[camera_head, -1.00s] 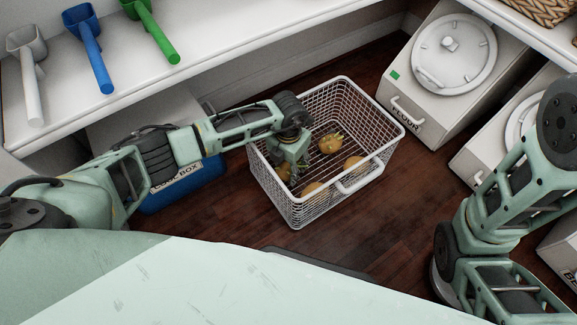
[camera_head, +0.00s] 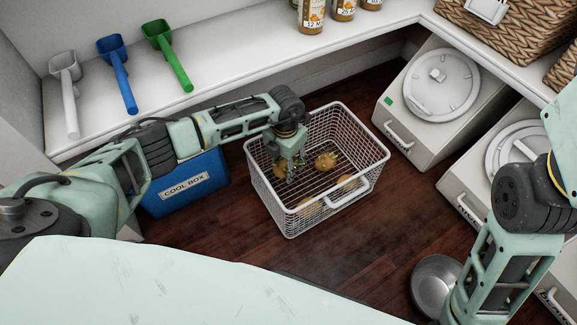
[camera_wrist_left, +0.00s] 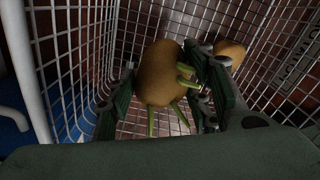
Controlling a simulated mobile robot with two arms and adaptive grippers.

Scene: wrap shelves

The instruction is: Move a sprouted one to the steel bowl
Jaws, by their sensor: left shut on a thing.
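A white wire basket (camera_head: 262,192) stands on the dark wood floor with several brown potatoes inside. My left gripper (camera_head: 286,172) reaches into the basket's left part and is shut on a sprouted potato (camera_wrist_left: 160,75), which has green shoots in the left wrist view. Another potato with green shoots (camera_head: 326,161) lies in the basket to the right of the gripper. The steel bowl (camera_head: 431,283) is on the floor at the lower right, partly hidden by my right arm. My right gripper is not in view.
A blue cool box (camera_head: 185,185) stands left of the basket. White bins with round lids (camera_head: 440,90) stand at the right. A white shelf (camera_head: 230,65) with white, blue and green scoops runs above. Floor between basket and bowl is clear.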

